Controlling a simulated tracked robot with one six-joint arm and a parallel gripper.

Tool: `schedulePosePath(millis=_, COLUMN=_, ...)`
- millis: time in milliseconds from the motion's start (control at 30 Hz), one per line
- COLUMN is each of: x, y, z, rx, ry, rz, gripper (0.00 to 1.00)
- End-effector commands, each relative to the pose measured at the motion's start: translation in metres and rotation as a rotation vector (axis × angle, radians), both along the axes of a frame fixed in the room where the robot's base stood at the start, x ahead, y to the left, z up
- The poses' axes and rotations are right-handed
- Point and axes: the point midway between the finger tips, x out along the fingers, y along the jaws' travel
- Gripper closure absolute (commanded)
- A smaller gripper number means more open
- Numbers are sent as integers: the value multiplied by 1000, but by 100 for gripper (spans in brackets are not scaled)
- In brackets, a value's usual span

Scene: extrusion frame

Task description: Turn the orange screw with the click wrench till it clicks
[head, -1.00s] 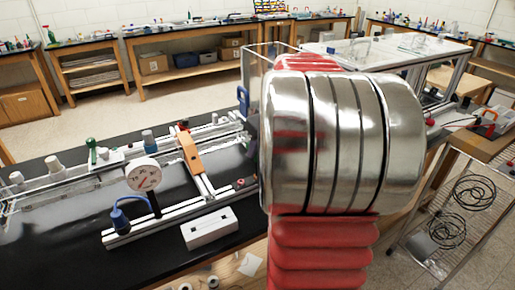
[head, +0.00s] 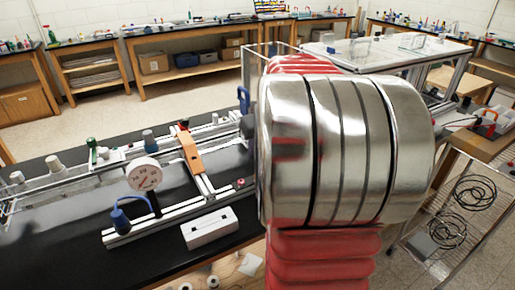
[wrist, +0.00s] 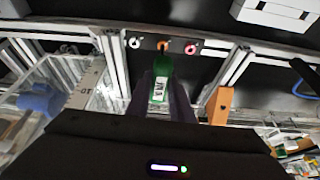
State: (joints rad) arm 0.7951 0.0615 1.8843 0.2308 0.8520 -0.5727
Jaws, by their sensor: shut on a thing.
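In the wrist view the click wrench (wrist: 162,68) has a green handle with a white label. My gripper (wrist: 163,88) is shut on it, with a dark finger on each side. The orange screw (wrist: 163,46) is on the dark panel straight beyond the wrench. The wrench's far end overlaps the screw's lower edge in the picture; I cannot tell whether it is seated on it. A white round fitting (wrist: 135,42) is left of the screw and a red one (wrist: 191,48) is right of it. In the head view my arm hides gripper, wrench and screw.
Metal extrusions (wrist: 115,65) flank the fittings in the wrist view, with an orange block (wrist: 221,104) at right and a clear bin (wrist: 50,85) at left. In the head view, a dial gauge (head: 144,174) and a white block (head: 209,228) stand on the black bench.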

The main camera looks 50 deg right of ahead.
Motion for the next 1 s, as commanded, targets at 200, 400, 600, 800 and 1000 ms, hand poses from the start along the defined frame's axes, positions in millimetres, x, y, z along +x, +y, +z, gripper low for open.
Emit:
schedulePosePath(millis=200, x=0, y=1, z=-2, rx=4, ry=3, rz=-42, gripper=100)
schedulePosePath(millis=400, x=0, y=1, z=-2, rx=3, ry=3, rz=-44, gripper=100)
schedulePosePath(millis=600, x=0, y=2, z=-2, rx=4, ry=3, rz=-104, gripper=100)
schedulePosePath(millis=800, x=0, y=2, z=-3, rx=3, ry=4, rz=-170, gripper=100)
schedulePosePath(millis=1000, x=0, y=1, z=-3, rx=3, ry=4, rz=-173, gripper=100)
